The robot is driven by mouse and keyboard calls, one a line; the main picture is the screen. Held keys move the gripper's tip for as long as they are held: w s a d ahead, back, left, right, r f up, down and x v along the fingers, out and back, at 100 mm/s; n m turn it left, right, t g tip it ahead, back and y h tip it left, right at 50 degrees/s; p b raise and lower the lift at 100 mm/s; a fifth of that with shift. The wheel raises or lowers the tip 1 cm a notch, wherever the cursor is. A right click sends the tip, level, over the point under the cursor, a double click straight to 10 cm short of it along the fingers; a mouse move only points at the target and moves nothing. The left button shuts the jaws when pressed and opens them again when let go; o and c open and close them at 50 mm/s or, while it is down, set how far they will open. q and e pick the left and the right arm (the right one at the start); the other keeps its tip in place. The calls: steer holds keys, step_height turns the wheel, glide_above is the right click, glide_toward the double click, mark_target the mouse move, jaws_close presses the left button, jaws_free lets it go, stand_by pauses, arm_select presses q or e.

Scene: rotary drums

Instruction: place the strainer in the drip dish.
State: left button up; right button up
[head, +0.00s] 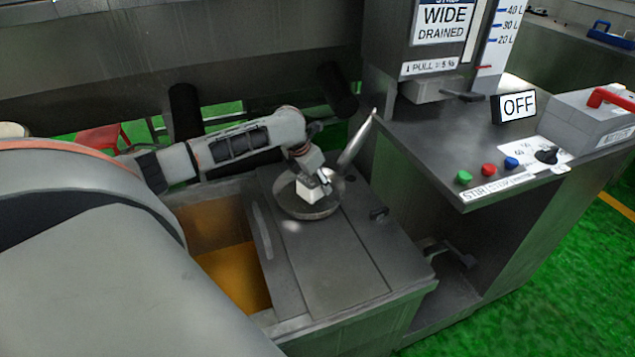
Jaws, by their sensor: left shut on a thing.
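My left gripper (321,181) reaches in from the left and is shut on the strainer, low over the round grey drip dish. The strainer's pale handle (356,141) slants up to the right, behind the gripper. The gripper and a small white block hide much of the strainer's bowl. The drip dish (309,210) sits on the dark lid of the vat at the picture's middle. I cannot tell whether the strainer touches the dish or is just above it. My right gripper is not in view.
The open vat (225,262) with amber liquid lies left of the lid. The lid's front is clear.

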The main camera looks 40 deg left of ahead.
mark_target(306, 180)
arm_select(q)
steer(key=shift+f, duration=0.15)
steer(key=o, duration=1.2)
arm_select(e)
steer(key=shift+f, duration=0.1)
arm_select(q)
steer(key=shift+r, duration=0.35)
steer(key=p+v, duration=0.2)
steer(key=v, duration=0.9)
steer(key=shift+s+r, duration=0.15)
steer(key=shift+r, duration=0.1)
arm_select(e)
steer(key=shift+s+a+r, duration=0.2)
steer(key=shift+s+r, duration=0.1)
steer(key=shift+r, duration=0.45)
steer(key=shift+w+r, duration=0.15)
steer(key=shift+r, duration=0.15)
arm_select(q)
steer(key=shift+s, duration=0.1)
